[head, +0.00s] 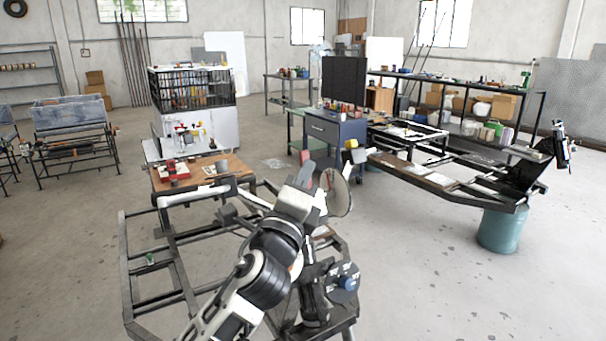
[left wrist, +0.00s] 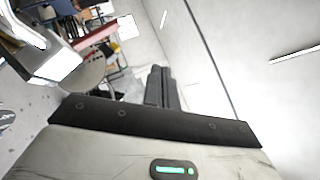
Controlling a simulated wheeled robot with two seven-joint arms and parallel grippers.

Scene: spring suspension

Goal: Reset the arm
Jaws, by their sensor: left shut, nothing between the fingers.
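My left arm reaches up from the bottom of the head view. Its gripper (head: 304,172) is raised over the near metal frame (head: 180,232). In the left wrist view the two dark fingers (left wrist: 160,88) lie together, shut with nothing between them. A dark upright cylinder with a blue part (head: 345,281) stands just right of my arm on the near frame; my arm partly hides it. A round disc (head: 338,192) shows just behind and right of the gripper; I cannot tell whether they touch. My right gripper is not in view.
A wooden board with a red tool (head: 173,172) lies at the frame's far left end. A blue tool cabinet (head: 335,135) stands behind. A second frame (head: 450,180) extends to the right, by a teal drum (head: 500,228). Floor at the lower right is clear.

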